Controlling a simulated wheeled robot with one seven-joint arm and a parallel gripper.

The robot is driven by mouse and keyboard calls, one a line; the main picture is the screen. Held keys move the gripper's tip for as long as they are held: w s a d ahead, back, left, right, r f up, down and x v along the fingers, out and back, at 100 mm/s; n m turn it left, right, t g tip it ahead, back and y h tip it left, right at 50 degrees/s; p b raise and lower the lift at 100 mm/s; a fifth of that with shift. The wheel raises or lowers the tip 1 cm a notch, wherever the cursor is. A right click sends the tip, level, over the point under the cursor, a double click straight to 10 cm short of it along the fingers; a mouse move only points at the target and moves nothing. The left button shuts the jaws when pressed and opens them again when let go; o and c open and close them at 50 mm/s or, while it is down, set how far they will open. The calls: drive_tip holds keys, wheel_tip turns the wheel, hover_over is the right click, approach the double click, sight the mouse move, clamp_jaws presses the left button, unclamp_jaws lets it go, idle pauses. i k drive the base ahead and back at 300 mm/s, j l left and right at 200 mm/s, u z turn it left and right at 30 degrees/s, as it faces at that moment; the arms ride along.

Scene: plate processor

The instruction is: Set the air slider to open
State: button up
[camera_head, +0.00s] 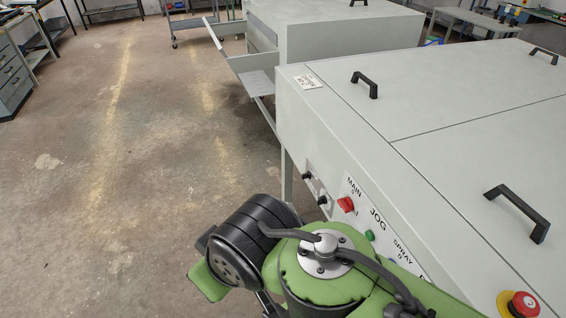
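I cannot make out a slider marked air. On the front side of the grey plate processor (440,125), a small metal plate (314,178) carries two black knobs (321,200). What they control cannot be read. A white control panel (359,188) beside it bears the labels MAIN, JOG and SPRAY, with a red switch (346,204) and a green button (369,235). My green and black arm covers the panel's lower right part. My gripper's fingers do not show; the arm's end points down behind my own black joint near the lower middle.
A red emergency button (524,304) on yellow sits at the lower right. Black handles (518,212) stand up from the processor's lids. Another grey machine (335,30) with a projecting tray (252,62) is behind. The concrete floor (120,160) at left is clear.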

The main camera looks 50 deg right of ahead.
sight(308, 175)
drive_tip(key=z, duration=2)
